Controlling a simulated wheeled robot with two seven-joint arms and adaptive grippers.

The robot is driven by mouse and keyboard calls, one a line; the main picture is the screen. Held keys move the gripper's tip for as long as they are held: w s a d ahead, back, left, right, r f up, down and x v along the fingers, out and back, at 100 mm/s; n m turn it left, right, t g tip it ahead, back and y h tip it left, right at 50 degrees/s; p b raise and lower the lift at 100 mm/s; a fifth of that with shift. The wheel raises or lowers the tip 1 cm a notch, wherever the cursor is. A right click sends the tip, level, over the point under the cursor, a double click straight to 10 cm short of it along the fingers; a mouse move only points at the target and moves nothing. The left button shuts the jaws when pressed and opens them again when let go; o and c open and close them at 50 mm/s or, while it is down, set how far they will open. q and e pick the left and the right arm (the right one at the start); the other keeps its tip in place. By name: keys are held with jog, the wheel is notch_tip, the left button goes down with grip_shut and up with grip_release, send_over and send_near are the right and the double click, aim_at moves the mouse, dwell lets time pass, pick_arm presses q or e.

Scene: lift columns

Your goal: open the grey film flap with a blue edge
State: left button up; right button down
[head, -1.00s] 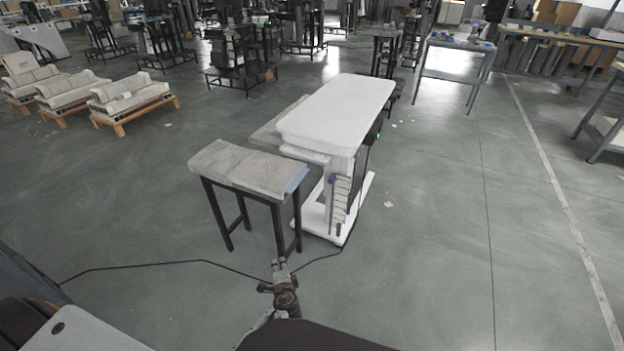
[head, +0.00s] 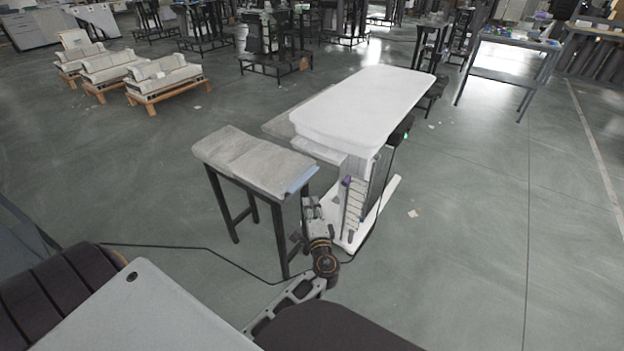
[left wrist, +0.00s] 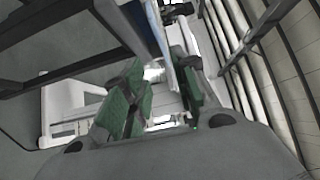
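The grey film flap (head: 256,160) lies over the top of a small black-legged stand in the head view. Its blue edge (head: 301,179) runs along the right end. My left gripper (head: 311,206) is just below and beside that blue edge, pointing up. In the left wrist view its two green-padded fingers (left wrist: 160,98) are apart. The blue-edged film (left wrist: 163,45) hangs into the space between them, closer to the right finger. Whether a finger touches it I cannot tell. My right gripper is not in view.
The black stand (head: 279,236) has its legs close to my left gripper. A white lift-column table (head: 365,105) stands right behind it, with a cable near its base. Wooden pallets (head: 167,92) with pale blocks stand at the back left.

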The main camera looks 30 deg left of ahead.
aim_at(305, 178)
pick_arm(q)
jog(key=shift+r, duration=0.15)
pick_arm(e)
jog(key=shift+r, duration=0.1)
pick_arm(q)
jog(key=b+x, duration=0.1)
jog(key=x, duration=1)
jog(key=shift+w+a, duration=0.25)
jog(key=shift+x, duration=0.85)
jog(key=shift+w+a, duration=0.15)
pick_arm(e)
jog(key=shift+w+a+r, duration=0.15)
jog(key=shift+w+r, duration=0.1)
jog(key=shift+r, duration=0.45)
pick_arm(q)
grip_shut()
